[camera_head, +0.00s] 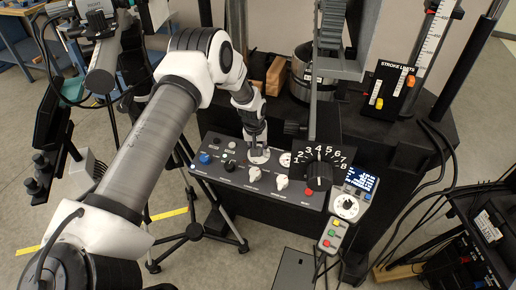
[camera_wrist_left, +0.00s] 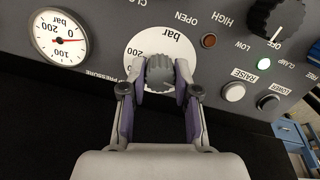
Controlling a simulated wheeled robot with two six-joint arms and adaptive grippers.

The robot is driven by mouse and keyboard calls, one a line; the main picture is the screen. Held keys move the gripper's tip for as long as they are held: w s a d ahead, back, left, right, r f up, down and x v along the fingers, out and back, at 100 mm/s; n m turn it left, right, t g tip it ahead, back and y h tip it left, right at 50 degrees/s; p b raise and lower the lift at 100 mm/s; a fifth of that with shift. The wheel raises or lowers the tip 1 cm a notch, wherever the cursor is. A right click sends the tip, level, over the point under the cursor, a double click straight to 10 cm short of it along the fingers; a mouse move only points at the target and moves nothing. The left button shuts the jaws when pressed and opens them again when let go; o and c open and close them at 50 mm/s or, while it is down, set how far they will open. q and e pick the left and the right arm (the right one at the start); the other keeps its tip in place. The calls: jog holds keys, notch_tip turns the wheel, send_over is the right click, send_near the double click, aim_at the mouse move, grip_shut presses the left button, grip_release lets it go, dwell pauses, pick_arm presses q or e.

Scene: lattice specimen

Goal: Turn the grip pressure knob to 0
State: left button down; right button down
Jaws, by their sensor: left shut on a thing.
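The grip pressure knob (camera_wrist_left: 160,70) is dark grey and ribbed. It sits on a round white dial (camera_wrist_left: 147,45) marked "bar" and "200" on the black control panel (camera_wrist_left: 108,38). My left gripper (camera_wrist_left: 160,82) is shut on the knob, one purple-lined finger on each side. In the head view, my left gripper (camera_head: 257,150) reaches down to the panel (camera_head: 235,180) from above, and it hides the knob there. The knob's pointer and the rest of its scale are hidden by the fingers, so its setting cannot be read. My right gripper is out of view.
A pressure gauge (camera_wrist_left: 61,38) with a red needle is left of the knob. A larger black knob (camera_wrist_left: 276,18) and raise and lower buttons (camera_wrist_left: 234,91) are to its right. A numbered black dial (camera_head: 319,172) and a hand-held pendant (camera_head: 343,208) are at the panel's right.

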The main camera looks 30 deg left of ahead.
aim_at(254, 160)
pick_arm(q)
jog(key=shift+s+f+n+p, duration=0.1)
jog(key=shift+n+p, duration=0.05)
jog(key=shift+n, duration=0.65)
jog(key=shift+s+f+n+p, duration=0.1)
jog(key=shift+n+p, duration=0.05)
jog(key=shift+n, duration=0.65)
jog(key=c, duration=1.1)
grip_release()
jog(key=shift+o, duration=1.3)
jog(key=shift+w+f, duration=0.1)
jog(key=shift+w, duration=0.1)
notch_tip(254, 160, up, 12)
jog(key=s, duration=0.2)
jog(key=shift+a, duration=0.15)
jog(key=shift+f, duration=0.1)
